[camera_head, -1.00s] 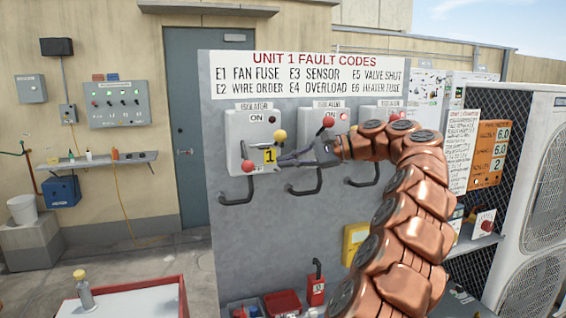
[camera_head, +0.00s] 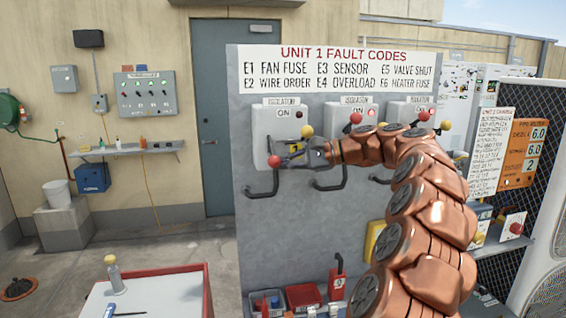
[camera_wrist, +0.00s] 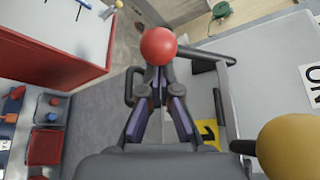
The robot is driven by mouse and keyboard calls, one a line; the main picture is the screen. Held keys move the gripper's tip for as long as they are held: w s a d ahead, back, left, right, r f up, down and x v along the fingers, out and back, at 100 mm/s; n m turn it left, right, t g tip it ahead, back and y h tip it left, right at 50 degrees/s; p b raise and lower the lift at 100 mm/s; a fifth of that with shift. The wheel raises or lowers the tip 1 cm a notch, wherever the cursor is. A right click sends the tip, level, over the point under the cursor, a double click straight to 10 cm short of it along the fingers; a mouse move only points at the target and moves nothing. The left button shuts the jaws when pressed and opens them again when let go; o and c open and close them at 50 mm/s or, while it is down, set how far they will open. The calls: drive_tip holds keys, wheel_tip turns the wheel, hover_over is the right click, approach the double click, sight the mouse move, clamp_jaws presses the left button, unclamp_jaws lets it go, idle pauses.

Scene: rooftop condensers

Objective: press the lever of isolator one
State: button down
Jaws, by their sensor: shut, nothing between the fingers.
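Isolator one (camera_head: 262,130) is the leftmost grey box on the panel, marked ON, with a dark indicator and a yellow tag "1" (camera_head: 296,148). A red ball knob (camera_head: 274,162) sits at its lower left and a yellow ball knob (camera_head: 306,131) at its right. My gripper (camera_head: 284,161) is shut and empty, reaching from the right across the box front. In the wrist view, the fingertips (camera_wrist: 158,76) are right at the red knob (camera_wrist: 158,45); I cannot tell if they touch. The yellow knob (camera_wrist: 290,148) is close at the right there.
Isolator two (camera_head: 345,124) with a lit red indicator, and a third isolator (camera_head: 405,108), stand to the right behind my arm. Black bent handles (camera_head: 262,190) stick out below the boxes. A red-edged table (camera_head: 160,292) stands at the front left.

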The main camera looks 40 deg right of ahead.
drive_tip(key=shift+s+a+r+p, duration=0.1)
drive_tip(key=shift+s+r+p, duration=0.2)
drive_tip(key=shift+s+r, duration=0.05)
idle(0.4)
